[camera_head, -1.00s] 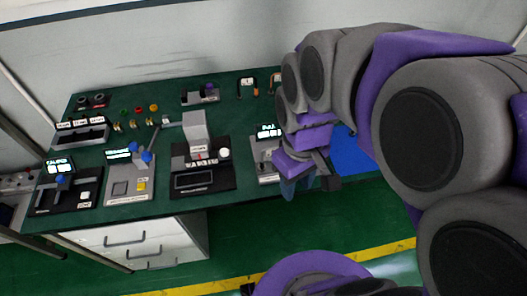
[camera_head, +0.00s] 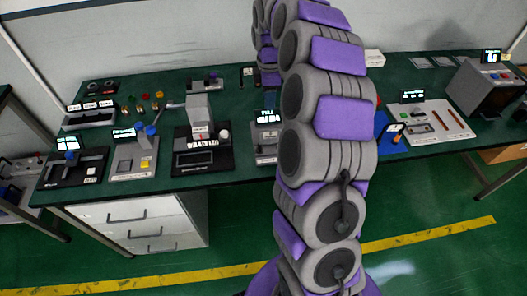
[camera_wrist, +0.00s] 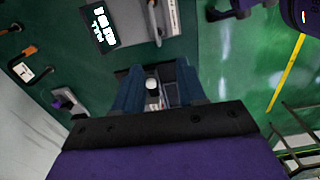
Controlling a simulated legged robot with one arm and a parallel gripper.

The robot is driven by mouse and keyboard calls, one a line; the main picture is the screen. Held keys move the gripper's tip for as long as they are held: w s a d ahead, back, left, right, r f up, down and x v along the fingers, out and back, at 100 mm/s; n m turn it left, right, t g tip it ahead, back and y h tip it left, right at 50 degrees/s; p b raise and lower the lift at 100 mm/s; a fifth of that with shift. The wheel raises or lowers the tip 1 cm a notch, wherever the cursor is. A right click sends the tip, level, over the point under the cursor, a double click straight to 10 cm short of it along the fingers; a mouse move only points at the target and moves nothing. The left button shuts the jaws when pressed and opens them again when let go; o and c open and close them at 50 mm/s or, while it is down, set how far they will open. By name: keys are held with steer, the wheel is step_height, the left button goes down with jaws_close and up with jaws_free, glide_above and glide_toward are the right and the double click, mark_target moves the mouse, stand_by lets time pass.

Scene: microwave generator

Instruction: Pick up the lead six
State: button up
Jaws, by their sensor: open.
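I cannot tell which item is the lead six; no readable label marks it. In the wrist view my gripper (camera_wrist: 155,95) is open, with its two blue fingers apart above the green bench. A small white-topped knob (camera_wrist: 152,84) shows in the gap between them, with part of a dark and grey device around it. I cannot see contact between finger and knob.
A green bench (camera_head: 240,170) holds several devices: a black-based press (camera_head: 203,155), a grey plate with a blue knob (camera_head: 135,155), and a black unit (camera_head: 73,168). Small colored parts (camera_head: 143,100) stand behind. A grey box machine (camera_head: 485,88) stands at the right.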

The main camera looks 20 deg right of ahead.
steer(key=b, duration=0.3)
glide_above(269, 135)
step_height(269, 135, down, 12)
steer(key=shift+w, duration=0.15)
steer(key=shift+w+d+f+b, duration=0.1)
steer(key=shift+f+b, duration=0.3)
steer(key=shift+f, duration=1.1)
steer(key=shift+d+f+b, duration=0.1)
steer(key=shift+f+b, duration=0.25)
steer(key=shift+f, duration=1.15)
steer(key=shift+r, duration=0.1)
jaws_close()
